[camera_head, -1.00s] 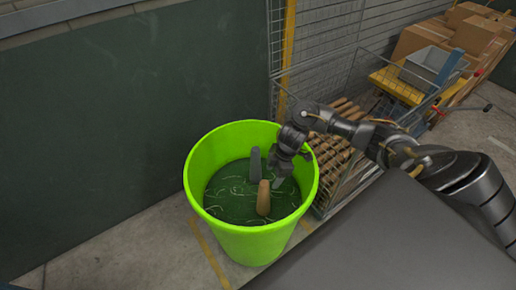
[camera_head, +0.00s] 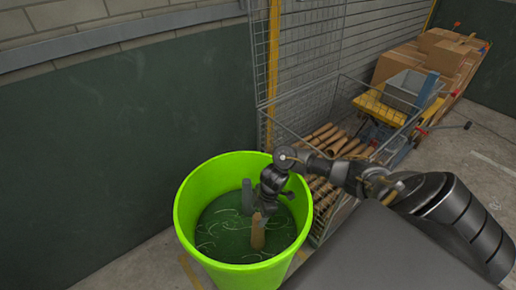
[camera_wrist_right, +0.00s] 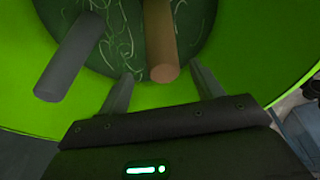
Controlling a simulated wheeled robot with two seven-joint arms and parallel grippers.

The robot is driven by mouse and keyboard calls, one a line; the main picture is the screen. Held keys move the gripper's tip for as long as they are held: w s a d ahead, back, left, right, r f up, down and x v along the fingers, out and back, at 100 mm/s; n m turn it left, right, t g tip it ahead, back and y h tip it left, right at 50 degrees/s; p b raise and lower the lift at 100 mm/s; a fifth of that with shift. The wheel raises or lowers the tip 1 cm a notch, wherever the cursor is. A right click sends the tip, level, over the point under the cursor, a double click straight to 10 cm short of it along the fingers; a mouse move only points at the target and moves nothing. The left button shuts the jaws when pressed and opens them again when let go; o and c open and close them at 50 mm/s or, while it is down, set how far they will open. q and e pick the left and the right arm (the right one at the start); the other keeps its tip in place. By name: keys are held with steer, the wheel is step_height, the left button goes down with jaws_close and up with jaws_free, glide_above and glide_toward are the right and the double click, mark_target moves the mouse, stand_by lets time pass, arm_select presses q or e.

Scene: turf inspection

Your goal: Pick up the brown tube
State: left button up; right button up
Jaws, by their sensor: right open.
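The brown tube (camera_head: 258,233) stands upright in a bright green bucket (camera_head: 190,222), on the dark green turf floor inside it. My right gripper (camera_head: 264,209) is inside the bucket's mouth at the top of the brown tube and hides part of it. In the right wrist view, the brown tube (camera_wrist_right: 160,38) has its near end between the two spread fingers of my right gripper (camera_wrist_right: 162,76), with space visible on both sides. The gripper is open. My left gripper is not in view.
A grey tube (camera_head: 247,194) stands behind the brown one; it also shows left of the fingers in the wrist view (camera_wrist_right: 72,57). A wire cage (camera_head: 325,213) with several brown tubes stands right of the bucket. A dark green wall (camera_head: 100,150) is behind.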

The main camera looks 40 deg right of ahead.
mark_target(258, 231)
steer(key=x, duration=0.4)
steer(key=shift+s+f, duration=0.25)
steer(key=shift+f, duration=0.1)
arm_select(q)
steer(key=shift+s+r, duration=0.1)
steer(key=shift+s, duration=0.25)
arm_select(e)
steer(key=c, duration=1.3)
